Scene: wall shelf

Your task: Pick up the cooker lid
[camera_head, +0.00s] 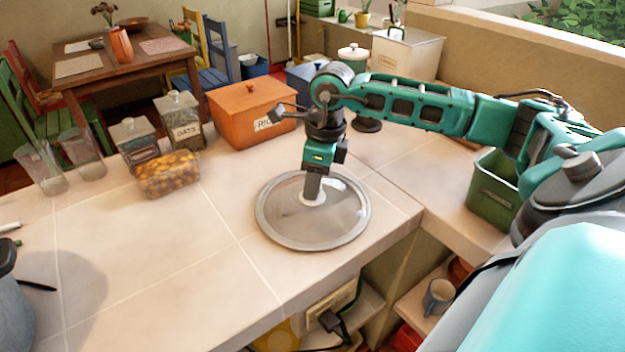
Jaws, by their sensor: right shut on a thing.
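The cooker lid (285,226) is a round grey disc with a metal rim and a pale knob at its centre. It is over the tiled counter near the front corner; I cannot tell whether it touches the counter. My right gripper (313,192) points down from above and is shut on the lid's knob. The fingers cover part of the knob. My left gripper is not in view.
An orange box (252,112) marked RICE, glass jars (178,122) and a clear container of yellow-brown food (168,175) stand behind and left. A green bin (494,190) stands at right. The counter's left-middle is clear.

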